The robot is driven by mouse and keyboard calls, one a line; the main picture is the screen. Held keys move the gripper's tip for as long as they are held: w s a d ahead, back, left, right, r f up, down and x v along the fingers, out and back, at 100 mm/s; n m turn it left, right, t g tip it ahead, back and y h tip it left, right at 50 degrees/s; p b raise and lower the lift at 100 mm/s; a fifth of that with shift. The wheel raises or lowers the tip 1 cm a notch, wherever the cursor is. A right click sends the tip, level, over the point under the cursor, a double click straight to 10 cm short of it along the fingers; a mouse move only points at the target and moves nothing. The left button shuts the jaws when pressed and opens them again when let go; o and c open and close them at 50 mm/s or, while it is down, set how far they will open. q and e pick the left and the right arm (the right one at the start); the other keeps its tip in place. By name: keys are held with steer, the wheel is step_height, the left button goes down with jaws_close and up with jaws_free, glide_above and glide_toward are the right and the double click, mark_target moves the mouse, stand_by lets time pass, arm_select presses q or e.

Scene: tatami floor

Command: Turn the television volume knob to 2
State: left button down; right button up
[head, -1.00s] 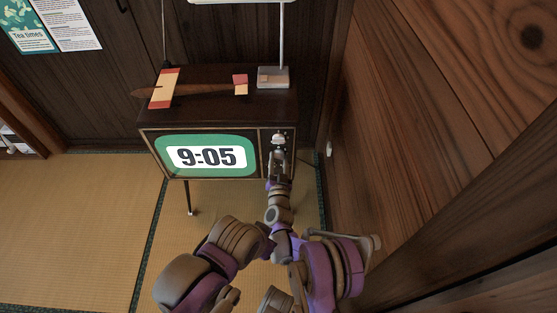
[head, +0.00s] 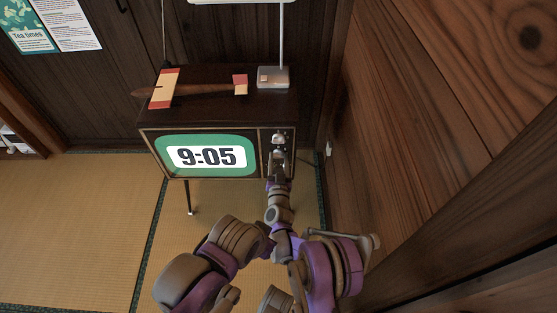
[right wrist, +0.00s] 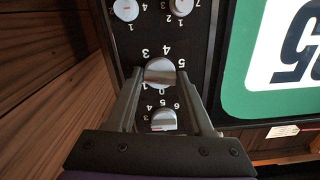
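The television (head: 160,180) stands on thin legs, its screen (head: 207,157) showing 9:05. A column of pale knobs is on the panel right of the screen. My right gripper (head: 279,150) is at this panel. In the right wrist view, its two fingers (right wrist: 160,76) sit on either side of a round pale knob (right wrist: 160,69), close against its edges. Numbers 0, 1, 3, 4 and 5 show around it. A red mark on the knob faces left, where a finger hides the dial. No label names the knob. My left gripper does not show clearly.
Another knob (right wrist: 163,120) shows between the fingers, and two more (right wrist: 127,9) (right wrist: 192,6) at the top. A wooden wall (head: 410,130) rises close on the right. A lamp base (head: 272,76) and a wooden object (head: 200,89) lie on the television. Tatami on the left is clear.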

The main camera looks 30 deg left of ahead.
steer(key=o, duration=0.4)
steer(key=shift+c, duration=0.2)
steer(key=p+v, duration=0.1)
steer(key=v, duration=0.9)
steer(key=shift+s+d, duration=0.2)
steer(key=shift+s, duration=0.15)
